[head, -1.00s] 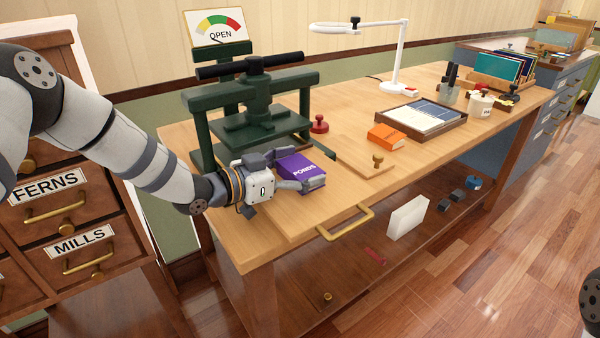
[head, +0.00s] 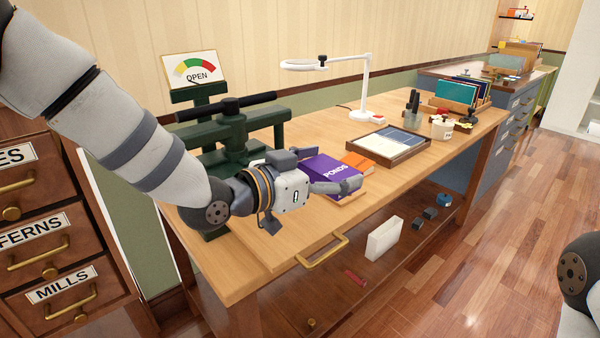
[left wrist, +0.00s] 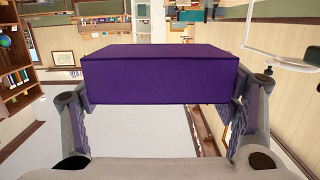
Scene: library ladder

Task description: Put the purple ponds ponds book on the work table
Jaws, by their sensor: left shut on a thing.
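The purple PONDS book (head: 326,172) is held in my left gripper (head: 322,175), whose fingers are shut on its two sides. In the left wrist view the purple book (left wrist: 160,78) spans the space between the two fingers. In the head view the gripper and book appear above the wooden work table (head: 262,262), near its front edge; the book looks clear of the surface. My right gripper is not in view; only part of what seems my right arm shows at the right edge.
A green press (head: 240,130) stands behind my left gripper. An orange book (head: 357,162) lies just behind the purple one. A tray (head: 390,147), lamp (head: 364,90) and cup (head: 442,127) stand farther along. A brass handle (head: 322,252) is on the table front.

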